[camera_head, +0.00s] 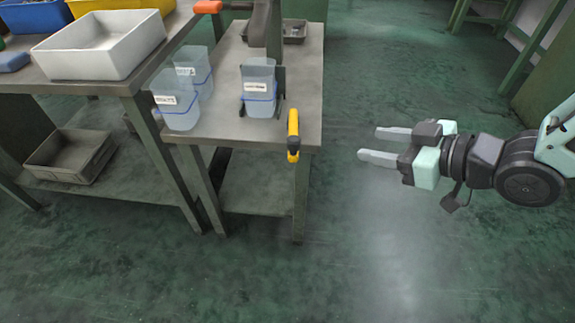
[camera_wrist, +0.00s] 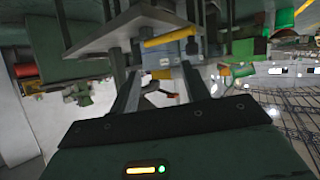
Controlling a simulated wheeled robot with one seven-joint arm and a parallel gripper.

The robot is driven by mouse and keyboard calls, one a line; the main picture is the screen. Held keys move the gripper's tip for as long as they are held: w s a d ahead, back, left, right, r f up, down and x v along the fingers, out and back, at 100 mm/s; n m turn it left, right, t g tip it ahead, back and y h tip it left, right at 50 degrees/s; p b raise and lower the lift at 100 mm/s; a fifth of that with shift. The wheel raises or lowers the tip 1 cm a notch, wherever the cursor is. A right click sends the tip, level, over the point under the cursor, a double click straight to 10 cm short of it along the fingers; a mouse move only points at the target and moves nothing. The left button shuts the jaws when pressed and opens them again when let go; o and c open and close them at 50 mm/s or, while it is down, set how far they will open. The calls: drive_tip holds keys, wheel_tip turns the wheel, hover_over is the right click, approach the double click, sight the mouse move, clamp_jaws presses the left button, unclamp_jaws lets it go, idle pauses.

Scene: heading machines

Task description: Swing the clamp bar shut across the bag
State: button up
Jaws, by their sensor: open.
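A clear bag (camera_head: 259,98) with a white label and a blue line stands upright in a dark holder on the small bench. The yellow clamp bar (camera_head: 293,130) is at the bench's front right corner, apart from the bag and pointing toward the front edge, not across the bag. A yellow bar also shows in the wrist view (camera_wrist: 172,37), beyond the fingers. My gripper (camera_head: 380,144) is open and empty, right of the bench, with its fingers pointing left toward the yellow bar and a clear gap between. In the wrist view, both fingers (camera_wrist: 160,85) are spread with nothing held.
Two more clear labelled containers (camera_head: 178,108) (camera_head: 194,70) stand left of the bag. A grey post with an orange handle (camera_head: 207,7) rises at the bench's back. A white tray (camera_head: 100,47) is on the left table. The floor right of the bench is free.

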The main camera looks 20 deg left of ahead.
sight(294, 127)
wheel_tip(294, 127, down, 4)
drive_tip(key=s+a+n+g+y+b, duration=0.1)
drive_tip(key=s+n+g+y+b, duration=0.15)
drive_tip(key=y+b, duration=0.3)
drive_tip(key=w+a+b, duration=0.1)
drive_tip(key=w+a, duration=0.1)
drive_tip(key=a, duration=1.4)
drive_tip(key=shift+a+m+b, duration=0.4)
drive_tip(key=shift+m, duration=0.05)
clamp_jaws()
